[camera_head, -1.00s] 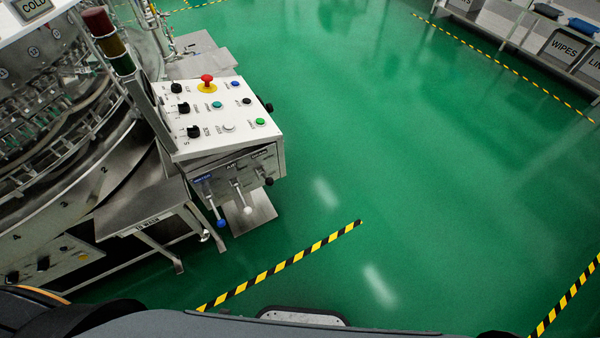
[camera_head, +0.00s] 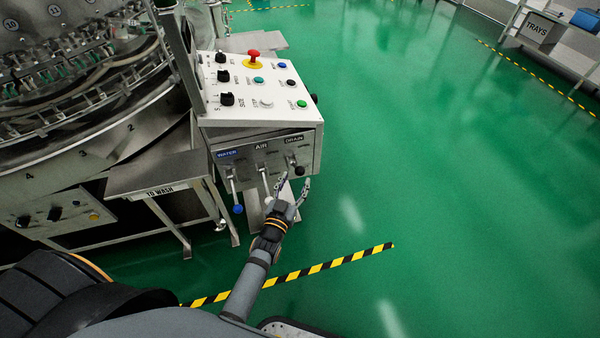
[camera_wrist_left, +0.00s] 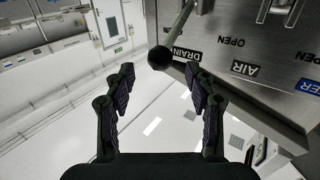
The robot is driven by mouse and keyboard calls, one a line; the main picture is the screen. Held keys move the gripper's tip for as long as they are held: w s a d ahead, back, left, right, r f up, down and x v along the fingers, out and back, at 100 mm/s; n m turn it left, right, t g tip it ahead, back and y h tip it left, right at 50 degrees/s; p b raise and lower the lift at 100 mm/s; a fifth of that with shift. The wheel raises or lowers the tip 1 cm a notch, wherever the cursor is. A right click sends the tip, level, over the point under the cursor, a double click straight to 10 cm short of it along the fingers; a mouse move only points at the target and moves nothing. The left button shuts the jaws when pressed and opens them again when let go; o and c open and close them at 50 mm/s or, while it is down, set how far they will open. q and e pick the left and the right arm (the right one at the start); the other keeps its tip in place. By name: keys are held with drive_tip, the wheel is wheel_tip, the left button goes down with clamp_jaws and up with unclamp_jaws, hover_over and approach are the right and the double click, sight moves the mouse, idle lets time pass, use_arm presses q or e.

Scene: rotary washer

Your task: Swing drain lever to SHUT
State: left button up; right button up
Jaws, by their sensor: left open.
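The drain lever has a black ball knob (camera_head: 299,170) and sits at the right of the panel front, under the DRAIN label (camera_head: 294,139). In the left wrist view its knob (camera_wrist_left: 159,58) hangs at the end of a metal rod, near the DRAIN label. My left gripper (camera_head: 294,181) is open, its fingers pointing up at the panel just below the knob. In the wrist view the knob appears centred between the fingertips (camera_wrist_left: 158,76), a little beyond them; I see no contact. The lever's SHUT mark is not readable. My right gripper is not in view.
The water lever with a blue knob (camera_head: 238,209) and the pale air lever (camera_head: 265,181) stand left of the drain lever. Above is the sloped button panel (camera_head: 245,100) with a red emergency stop (camera_head: 253,55). A metal side table (camera_head: 160,172) is at left. Green floor at right is clear.

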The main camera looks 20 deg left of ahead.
sight(298, 175)
use_arm(q)
drive_tip(key=w+b, duration=0.1)
drive_tip(key=w, duration=0.4)
drive_tip(key=shift+w, duration=0.15)
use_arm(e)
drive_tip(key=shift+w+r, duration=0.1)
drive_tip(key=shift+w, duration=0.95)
use_arm(q)
clamp_jaws()
